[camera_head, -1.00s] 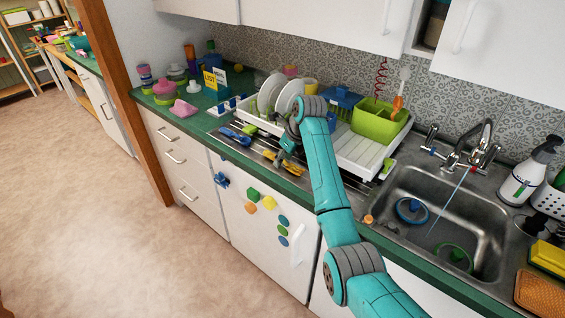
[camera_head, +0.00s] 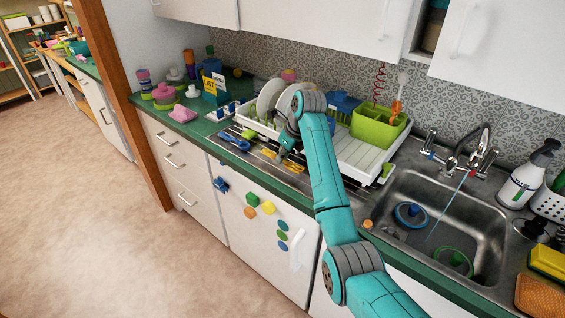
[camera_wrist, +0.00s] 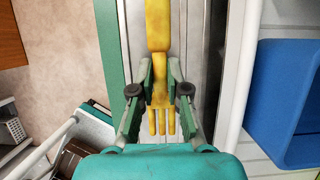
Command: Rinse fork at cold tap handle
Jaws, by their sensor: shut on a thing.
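The yellow fork (camera_wrist: 160,92) lies along the metal counter strip in front of the dish rack, partly hidden by my gripper in the head view (camera_head: 293,167). In the wrist view its handle points up the picture and its tines point down toward my palm. My gripper (camera_wrist: 160,76) is shut on the fork near its neck, one finger on each side. It also shows in the head view (camera_head: 283,152). The cold tap handle (camera_head: 431,138) stands left of the faucet (camera_head: 484,145), with a blue mark near its base. A thin bluish stream (camera_head: 447,208) falls into the sink.
The sink (camera_head: 397,232) holds a blue round item (camera_head: 410,215) and a green ring-shaped item (camera_head: 455,262). The white dish rack (camera_head: 362,150) holds plates and a green caddy (camera_head: 378,122). A blue utensil (camera_head: 233,142) lies left of the fork.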

